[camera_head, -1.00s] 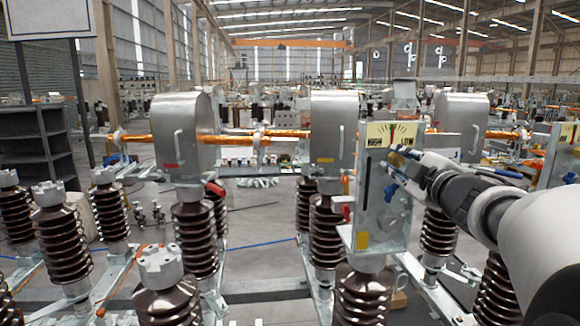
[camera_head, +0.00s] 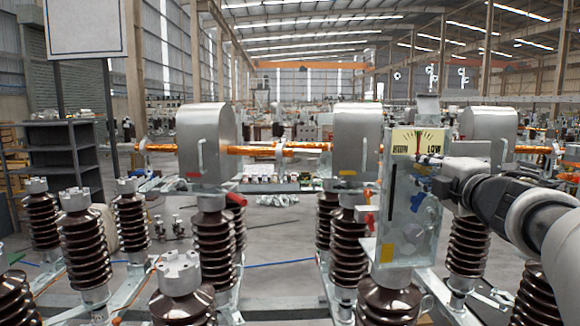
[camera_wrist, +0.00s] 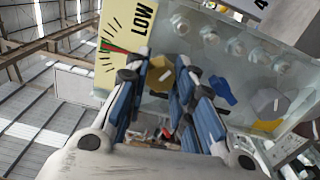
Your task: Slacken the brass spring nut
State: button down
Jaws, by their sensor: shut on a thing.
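The brass spring nut (camera_wrist: 160,74) is a yellow hexagon on the grey mechanism plate (camera_head: 398,225), seen in the wrist view. My gripper (camera_wrist: 161,86) has its two blue-and-grey fingers on either side of the nut and is shut on it. In the head view my gripper (camera_head: 438,170) reaches the plate from the right and hides the nut. A cream gauge (camera_head: 418,143) with a LOW mark sits at the plate's top; it also shows in the wrist view (camera_wrist: 112,65), with a red and green band. I cannot read the needle exactly.
A blue lever (camera_wrist: 222,92) and a grey hexagonal nut (camera_wrist: 268,102) are right of the brass nut. Several bolts line the plate's upper part. Brown ribbed insulators (camera_head: 180,308) crowd the front.

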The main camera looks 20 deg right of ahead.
dwell(0.3)
jog(key=c, duration=1.4)
grip_release()
jog(key=shift+o, duration=0.2)
jog(key=shift+r, duration=0.1)
